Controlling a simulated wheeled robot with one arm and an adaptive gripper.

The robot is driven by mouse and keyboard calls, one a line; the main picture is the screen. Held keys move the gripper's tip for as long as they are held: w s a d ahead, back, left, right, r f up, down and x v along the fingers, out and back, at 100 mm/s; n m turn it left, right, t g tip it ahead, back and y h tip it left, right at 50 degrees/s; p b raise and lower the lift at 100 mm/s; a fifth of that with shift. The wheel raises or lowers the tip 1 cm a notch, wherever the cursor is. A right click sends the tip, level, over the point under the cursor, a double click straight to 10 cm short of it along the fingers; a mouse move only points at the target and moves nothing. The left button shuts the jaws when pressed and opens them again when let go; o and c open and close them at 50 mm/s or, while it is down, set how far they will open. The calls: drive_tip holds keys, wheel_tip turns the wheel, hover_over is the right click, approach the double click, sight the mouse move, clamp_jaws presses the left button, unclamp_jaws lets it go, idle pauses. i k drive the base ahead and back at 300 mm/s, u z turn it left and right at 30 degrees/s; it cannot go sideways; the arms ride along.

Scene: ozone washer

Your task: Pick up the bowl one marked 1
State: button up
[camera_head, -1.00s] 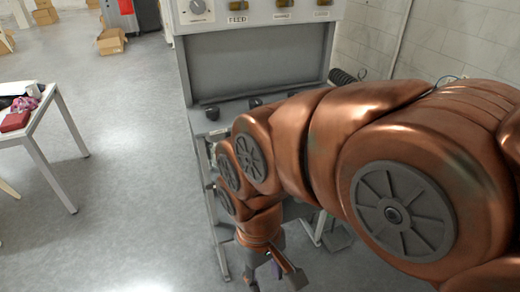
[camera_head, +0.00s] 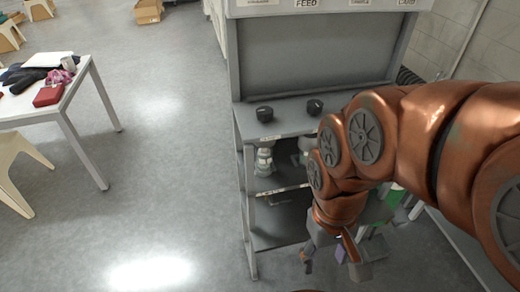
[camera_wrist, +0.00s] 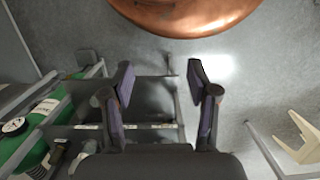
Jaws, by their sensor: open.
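Two small dark round objects, a left one (camera_head: 264,113) and a right one (camera_head: 314,107), sit on the grey ledge (camera_head: 290,121) of the washer station in the head view. They may be bowls or cups, but no mark 1 can be read on either, so I cannot tell which is bowl one. My gripper (camera_wrist: 160,75) is open and empty in the wrist view, with its two fingers spread above the floor. In the head view it hangs low in front of the station, below the ledge and to the right of both objects.
A white table (camera_head: 82,82) with a red box (camera_head: 48,95) and cloths stands at the left, by a cream stool (camera_head: 14,160). The floor between table and station is clear.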

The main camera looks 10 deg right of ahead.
sight(264, 165)
drive_tip(key=u, duration=1.8)
drive_tip(key=k, duration=1.1)
drive_tip(key=u, duration=0.05)
